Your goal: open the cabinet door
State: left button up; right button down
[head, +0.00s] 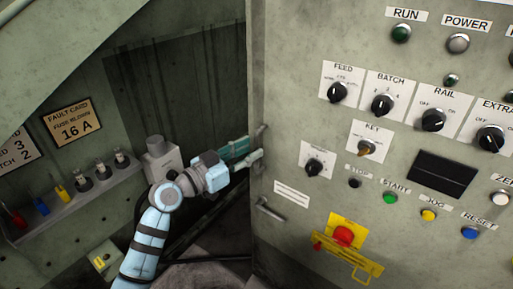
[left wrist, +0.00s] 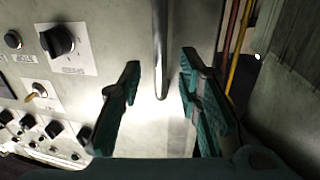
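The grey panel with the knobs and buttons, which looks like the cabinet door (head: 290,245), fills the right of the head view. A metal handle bar (head: 262,131) sits near its left edge, partly hidden by my gripper. My left gripper (head: 257,152) is at that edge, coming from the left. In the left wrist view its two green fingers (left wrist: 160,85) are spread apart. The handle bar (left wrist: 160,50) runs between them, and I see no finger closed on it. A second, lever-like handle (head: 269,210) is lower on the panel. My right gripper is not in view.
A ledge with fuses and coloured plugs (head: 62,193) and a grey box (head: 160,158) are left of the panel, close to my left arm. A red emergency button (head: 343,236) is low on the panel. Red and yellow lines (left wrist: 238,45) run past the panel edge in the wrist view.

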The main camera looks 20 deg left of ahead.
aim_at(255, 147)
pick_arm(q)
jog(key=shift+x, duration=1.65)
grip_shut()
